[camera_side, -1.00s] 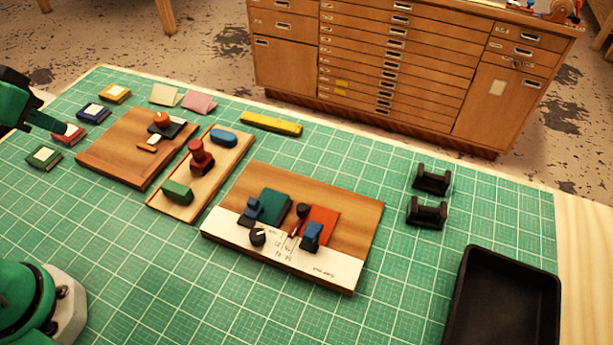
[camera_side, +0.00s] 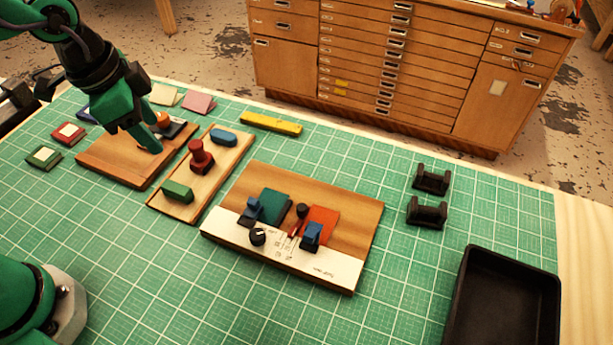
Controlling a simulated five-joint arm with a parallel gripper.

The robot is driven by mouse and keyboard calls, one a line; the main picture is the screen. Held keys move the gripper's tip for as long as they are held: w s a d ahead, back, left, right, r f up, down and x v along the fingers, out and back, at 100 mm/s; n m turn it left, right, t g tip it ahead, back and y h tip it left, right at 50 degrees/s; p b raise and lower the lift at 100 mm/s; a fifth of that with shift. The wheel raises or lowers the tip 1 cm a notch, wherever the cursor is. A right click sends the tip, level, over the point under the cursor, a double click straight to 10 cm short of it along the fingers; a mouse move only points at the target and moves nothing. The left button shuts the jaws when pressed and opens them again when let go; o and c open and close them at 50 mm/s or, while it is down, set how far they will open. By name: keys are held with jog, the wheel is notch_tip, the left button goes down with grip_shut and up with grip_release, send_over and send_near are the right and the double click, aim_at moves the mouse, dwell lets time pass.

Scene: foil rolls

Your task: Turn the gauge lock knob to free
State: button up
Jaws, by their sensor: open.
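A black round knob (camera_side: 257,237) with a white pointer mark sits on the white printed strip (camera_side: 335,268) of a wooden board (camera_side: 355,212). Its pointer aims to the upper right; the small print is too blurred to read. The board also carries a black ball-topped lever (camera_side: 302,211), a teal block (camera_side: 275,206), a red-orange plate (camera_side: 322,220) and two blue clamp-like parts. My gripper (camera_side: 152,143) hangs over the left wooden board (camera_side: 118,160), near its orange knob (camera_side: 163,120), well left of the black knob. It is open and holds nothing visible.
A tray (camera_side: 180,205) with a red stamp (camera_side: 201,158), a green block and a blue block lies between my gripper and the knob board. Two black cradles (camera_side: 431,180) and a black bin (camera_side: 507,300) stand right. The mat in front is clear.

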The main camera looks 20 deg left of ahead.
jog(key=d+f+m+g, duration=0.1)
jog(key=d+f+m, duration=0.35)
jog(key=d, duration=0.45)
jog(key=m+g+y, duration=0.1)
jog(key=m+g, duration=0.1)
jog(key=m, duration=0.3)
send_over(257, 234)
jog(key=shift+n, duration=0.25)
notch_tip(257, 234, down, 6)
jog(key=shift+r, duration=0.25)
jog(key=shift+f, duration=0.15)
jog(key=shift+f, duration=3.75)
jog(key=c, duration=1)
